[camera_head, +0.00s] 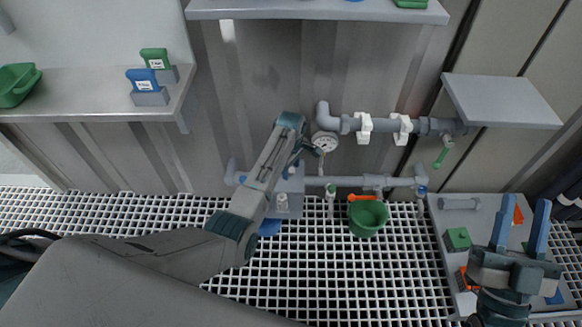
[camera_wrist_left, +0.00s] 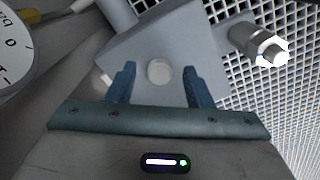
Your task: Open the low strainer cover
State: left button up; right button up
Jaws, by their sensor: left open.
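The low strainer appears as a grey block-like body (camera_head: 290,208) on the low pipe in the head view, partly hidden behind my left arm. In the left wrist view its grey face (camera_wrist_left: 165,45) fills the middle, with a pale round knob (camera_wrist_left: 159,71) on it. My left gripper (camera_wrist_left: 160,72) is open, with its blue fingers on either side of the knob. I cannot tell whether they touch it. My left gripper is mostly hidden by its own wrist in the head view. My right gripper (camera_head: 521,225) is open and empty over the tray at the right.
A pressure gauge (camera_head: 325,141) stands close beside my left gripper. Open grating lies below.

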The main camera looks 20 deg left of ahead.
pick_arm(q)
grip_shut()
